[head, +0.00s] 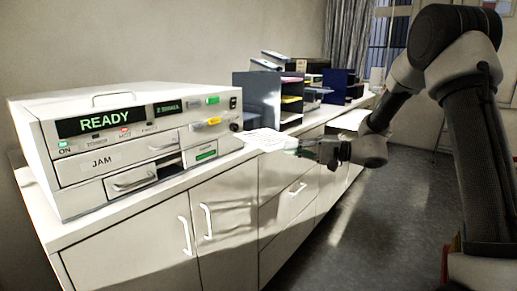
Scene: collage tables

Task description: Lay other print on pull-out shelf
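A white print (265,139) with faint lines shows in the head view, at the counter's front edge just right of the printer. My gripper (303,149) meets the print's right end and appears shut on it; the fingertips are small and dark here. I cannot tell whether the print touches the counter. A pale flat surface (351,120) juts out from the cabinet front behind my arm; it looks like the pull-out shelf, partly hidden by my arm. No second print can be made out clearly.
A large printer (150,117) reading READY stands on the counter at left, its lower tray (134,180) slightly out. Dark sorters (262,97) with papers stand further back. Cabinet doors and handles (206,220) line the front. The floor (400,215) at right is clear.

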